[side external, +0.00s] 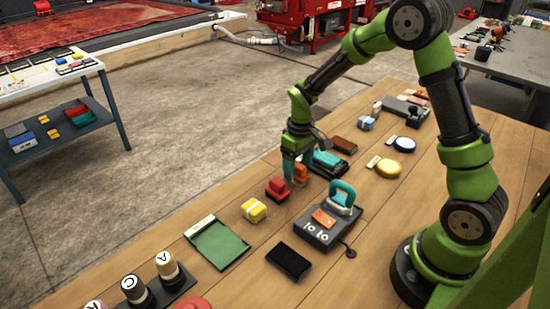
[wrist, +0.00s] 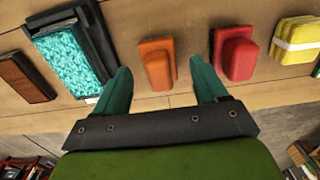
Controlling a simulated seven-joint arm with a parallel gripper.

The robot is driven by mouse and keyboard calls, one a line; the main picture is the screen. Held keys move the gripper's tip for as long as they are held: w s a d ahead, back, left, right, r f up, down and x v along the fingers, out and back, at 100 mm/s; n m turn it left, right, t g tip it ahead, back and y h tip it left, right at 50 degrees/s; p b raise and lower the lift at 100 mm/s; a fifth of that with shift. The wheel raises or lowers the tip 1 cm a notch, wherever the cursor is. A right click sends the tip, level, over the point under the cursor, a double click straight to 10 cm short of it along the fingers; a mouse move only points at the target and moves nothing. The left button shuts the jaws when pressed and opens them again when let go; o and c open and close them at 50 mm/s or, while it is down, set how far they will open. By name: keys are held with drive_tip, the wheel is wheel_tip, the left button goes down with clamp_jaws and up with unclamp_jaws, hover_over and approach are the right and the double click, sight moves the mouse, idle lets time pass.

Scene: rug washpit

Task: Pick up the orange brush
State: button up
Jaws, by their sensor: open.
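The orange brush (wrist: 157,62) lies on the wooden table, seen from above in the wrist view. It also shows in the side view (side external: 301,174), partly hidden by my gripper. My gripper (wrist: 160,72) is open, with one teal finger on each side of the brush's near end in the wrist view. Nothing is held between the fingers. In the side view my gripper (side external: 291,168) is low, right at the brush. I cannot tell the exact gap between the fingertips and the table.
A red block-like brush (wrist: 235,54) lies just right of the right finger. Yellow sponges (wrist: 297,40) lie beyond it. A teal pad in a black holder (wrist: 72,58) is close to the left finger, with a brown brush (wrist: 24,78) further left. A grey device (side external: 322,232) stands nearby.

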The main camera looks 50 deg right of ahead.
sight(298, 165)
wheel_tip(298, 165, down, 2)
drive_tip(key=shift+f, duration=0.2)
drive_tip(key=c, duration=1.2)
drive_tip(key=shift+r, duration=0.15)
wheel_tip(298, 165, up, 10)
drive_tip(key=shift+f, duration=0.1)
